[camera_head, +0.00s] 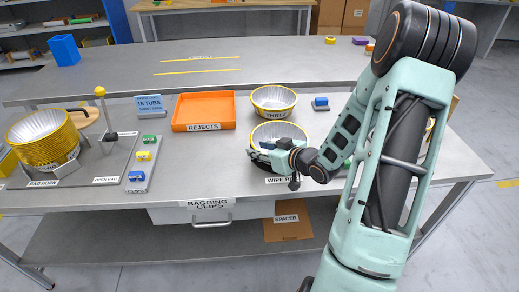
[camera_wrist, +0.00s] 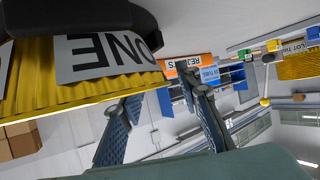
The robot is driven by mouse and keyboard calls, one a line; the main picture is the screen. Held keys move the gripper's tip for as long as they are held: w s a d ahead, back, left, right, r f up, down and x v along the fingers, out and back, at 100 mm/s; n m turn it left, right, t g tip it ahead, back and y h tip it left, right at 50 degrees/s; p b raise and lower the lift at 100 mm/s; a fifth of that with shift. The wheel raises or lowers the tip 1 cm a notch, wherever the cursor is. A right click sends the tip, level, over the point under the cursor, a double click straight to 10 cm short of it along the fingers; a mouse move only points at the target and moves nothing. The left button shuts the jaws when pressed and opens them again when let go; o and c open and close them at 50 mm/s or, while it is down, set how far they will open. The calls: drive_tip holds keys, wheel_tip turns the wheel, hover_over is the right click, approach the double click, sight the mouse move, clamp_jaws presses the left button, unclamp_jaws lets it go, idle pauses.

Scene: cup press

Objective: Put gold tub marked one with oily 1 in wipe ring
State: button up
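The gold tub marked ONE (camera_wrist: 105,85) fills the upper left of the wrist view, shown upside down, with a dark curved band against its side. In the head view the tub (camera_head: 279,130) stands at the wipe ring place, above the WIPE RING label (camera_head: 281,181). My arm hides much of the tub's near side and the ring, so I cannot tell how fully it is seated. My gripper (camera_wrist: 165,105) is at the tub's near side. Its two fingers are apart with a clear gap between them; one overlaps the tub's rim in view. I cannot make out an oily mark.
A tub marked THREE (camera_head: 273,101) stands just behind. The orange REJECTS tray (camera_head: 204,111) and blue 15 TUBS sign (camera_head: 150,106) are left of it. Stacked gold tubs (camera_head: 46,140) stand at far left. Small coloured clips (camera_head: 141,164) lie between. Bench is clear at front centre.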

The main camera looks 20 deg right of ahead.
drive_tip(key=shift+r, duration=0.15)
drive_tip(key=p+v, duration=0.2)
drive_tip(key=v, duration=1)
